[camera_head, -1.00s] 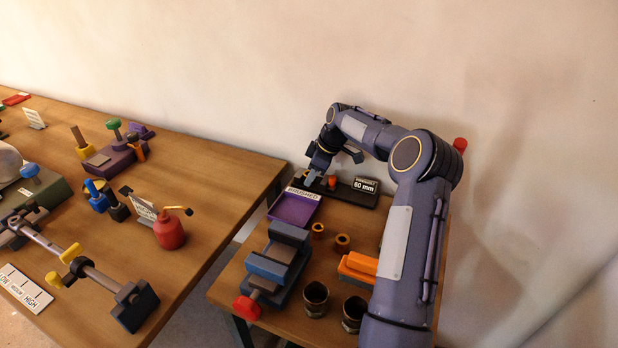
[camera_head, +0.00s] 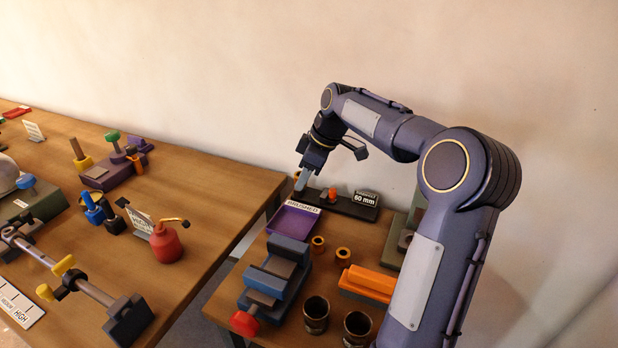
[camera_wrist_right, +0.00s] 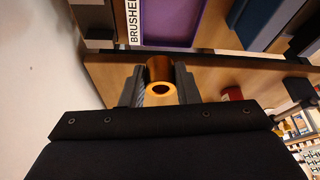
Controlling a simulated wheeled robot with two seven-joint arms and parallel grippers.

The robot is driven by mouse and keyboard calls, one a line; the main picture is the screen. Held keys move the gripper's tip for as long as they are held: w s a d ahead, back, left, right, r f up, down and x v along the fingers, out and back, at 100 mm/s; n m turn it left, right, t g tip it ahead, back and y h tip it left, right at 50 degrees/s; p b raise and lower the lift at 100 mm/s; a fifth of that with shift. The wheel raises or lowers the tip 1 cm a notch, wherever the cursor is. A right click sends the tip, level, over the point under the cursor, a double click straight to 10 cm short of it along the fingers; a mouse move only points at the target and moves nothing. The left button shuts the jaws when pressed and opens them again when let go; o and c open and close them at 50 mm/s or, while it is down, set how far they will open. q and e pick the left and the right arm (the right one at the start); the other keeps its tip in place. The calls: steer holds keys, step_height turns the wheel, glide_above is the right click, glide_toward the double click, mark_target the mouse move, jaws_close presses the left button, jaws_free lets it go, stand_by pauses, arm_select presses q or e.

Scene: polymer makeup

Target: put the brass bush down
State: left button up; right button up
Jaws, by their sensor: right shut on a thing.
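My right gripper (camera_head: 301,181) is at the back of the small table, by the left end of the dark gauge stand marked 60 mm (camera_head: 350,205). In the right wrist view its two fingers (camera_wrist_right: 159,88) are shut on a brass bush (camera_wrist_right: 159,72), a short orange-gold ring with its bore facing the camera. The held bush is too small and hidden to make out in the head view. The purple tray labelled BRUSHED (camera_head: 293,220) is just in front of the gripper; it also shows in the wrist view (camera_wrist_right: 178,22). My left gripper is not in view.
Two other brass bushes (camera_head: 318,243) (camera_head: 343,255) stand right of the tray. A blue vise (camera_head: 275,275), an orange block (camera_head: 368,283) and two dark cups (camera_head: 316,313) (camera_head: 357,328) are nearer. An orange piece (camera_head: 332,195) is on the stand. A wall is close behind.

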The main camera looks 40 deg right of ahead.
steer(key=s+a+n+g+y, duration=0.1)
steer(key=s+a+n, duration=0.1)
steer(key=s, duration=0.6)
steer(key=s+a+n, duration=0.2)
steer(key=s+a, duration=0.1)
steer(key=s, duration=0.4)
glide_above(330, 228)
steer(key=s, duration=0.1)
steer(key=f, duration=0.8)
steer(key=shift+s+d+f+p, duration=0.2)
steer(key=shift+d+p, duration=0.1)
steer(key=shift+d, duration=0.1)
steer(key=shift+w+d+f, duration=0.1)
steer(key=shift+w+f, duration=0.05)
steer(key=shift+f, duration=0.85)
steer(key=shift+w+d+f, duration=0.1)
steer(key=shift+f, duration=0.85)
steer(key=o, duration=1.1)
steer(key=shift+f, duration=0.1)
steer(key=shift+c, duration=0.2)
